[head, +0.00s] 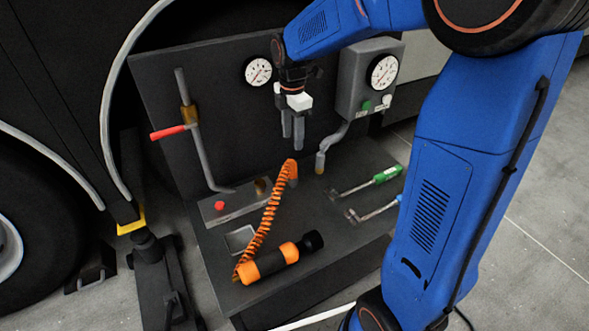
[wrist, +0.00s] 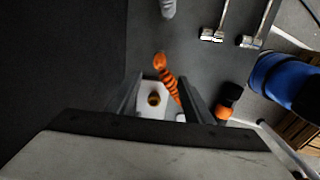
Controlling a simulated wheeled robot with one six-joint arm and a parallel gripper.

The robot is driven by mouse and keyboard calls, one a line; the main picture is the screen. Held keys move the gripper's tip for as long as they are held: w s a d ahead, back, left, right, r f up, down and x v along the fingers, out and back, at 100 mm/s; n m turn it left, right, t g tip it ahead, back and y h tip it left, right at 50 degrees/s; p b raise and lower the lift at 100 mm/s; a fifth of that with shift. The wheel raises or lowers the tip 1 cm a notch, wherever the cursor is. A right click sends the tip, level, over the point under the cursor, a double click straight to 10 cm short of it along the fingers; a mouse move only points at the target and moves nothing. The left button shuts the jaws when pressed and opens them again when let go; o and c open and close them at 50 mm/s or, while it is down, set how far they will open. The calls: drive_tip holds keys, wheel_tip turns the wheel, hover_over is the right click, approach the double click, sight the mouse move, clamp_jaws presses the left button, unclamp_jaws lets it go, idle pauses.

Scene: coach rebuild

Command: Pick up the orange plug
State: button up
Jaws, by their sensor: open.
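The orange plug (head: 268,262) is a thick cylinder with orange and black bands, lying at the front edge of the dark bench. An orange coiled cable (head: 266,215) runs from its left end back across the bench. My gripper (head: 292,140) points down, open and empty, above the back of the bench, well above and behind the plug. The coiled cable (wrist: 168,82) and a brass socket (wrist: 153,99) show between the fingers.
A grey block (head: 228,205) with a red button stands left of the cable. A back panel carries gauges (head: 258,71), a red-handled lever (head: 168,132) and a bent pipe (head: 328,150). A green-handled tool (head: 387,174) and another tool lie at right. A shallow tray (head: 240,239) sits left.

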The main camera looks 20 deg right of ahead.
sight(293, 164)
wheel_tip(293, 164, down, 13)
drive_tip(key=shift+r, duration=0.1)
idle(0.6)
drive_tip(key=shift+c, duration=0.7)
clamp_jaws()
